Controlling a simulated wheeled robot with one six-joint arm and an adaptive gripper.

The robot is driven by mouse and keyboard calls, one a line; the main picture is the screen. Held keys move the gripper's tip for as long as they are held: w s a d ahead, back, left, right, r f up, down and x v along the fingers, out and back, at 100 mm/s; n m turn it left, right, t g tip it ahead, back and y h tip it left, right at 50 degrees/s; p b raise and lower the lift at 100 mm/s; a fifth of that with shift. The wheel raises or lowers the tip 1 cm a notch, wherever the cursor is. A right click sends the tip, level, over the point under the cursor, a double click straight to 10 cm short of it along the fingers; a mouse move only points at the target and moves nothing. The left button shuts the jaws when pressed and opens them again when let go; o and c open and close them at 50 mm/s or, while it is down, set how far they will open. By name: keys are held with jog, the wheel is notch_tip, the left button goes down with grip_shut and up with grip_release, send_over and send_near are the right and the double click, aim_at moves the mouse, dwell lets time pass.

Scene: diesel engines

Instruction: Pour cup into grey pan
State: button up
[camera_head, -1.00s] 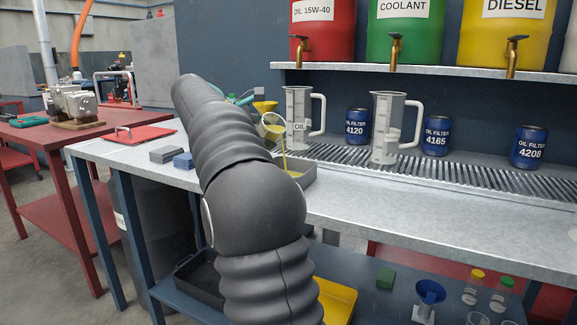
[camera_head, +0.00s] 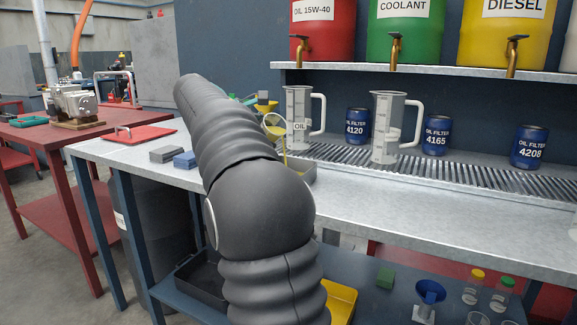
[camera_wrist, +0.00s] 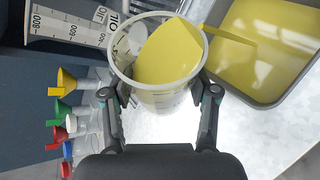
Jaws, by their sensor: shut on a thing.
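The clear cup (camera_wrist: 160,72) is tilted in the wrist view and holds yellow liquid. My gripper (camera_wrist: 167,95) is shut on it, one finger on each side. A yellow stream (camera_wrist: 228,36) runs over the cup's lip into the grey pan (camera_wrist: 275,103) at the right. Yellow liquid covers the pan's bottom. In the head view the cup (camera_head: 275,124) is above the pan (camera_head: 309,174), with the stream (camera_head: 284,154) falling between them. My arm hides most of the pan and my gripper there.
Two measuring jugs, one marked OIL (camera_head: 299,118) and a plain one (camera_head: 386,130), stand behind on the grating. Blue oil filters (camera_head: 529,147) stand there too. The bench front right (camera_head: 420,205) is clear.

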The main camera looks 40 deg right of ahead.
jog(key=shift+r+m+t+b, duration=0.15)
jog(key=shift+m+t+b, duration=0.3)
jog(key=shift+b, duration=0.75)
jog(key=shift+f+m+t+b, duration=0.4)
jog(key=shift+t+b, duration=0.25)
jog(key=shift+b, duration=1.7)
jog(key=shift+s+r+m+t+b, duration=0.15)
jog(key=shift+r+m+t+b, duration=0.35)
jog(key=shift+b, duration=1.25)
jog(key=shift+s+f+m+t+h+b, duration=0.35)
jog(key=shift+s+m+b, duration=0.3)
jog(key=shift+b, duration=1.15)
jog(key=shift+s+r+m+t, duration=0.35)
jog(key=shift+m+t, duration=0.05)
jog(key=shift+t, duration=0.25)
jog(key=shift+f, duration=0.1)
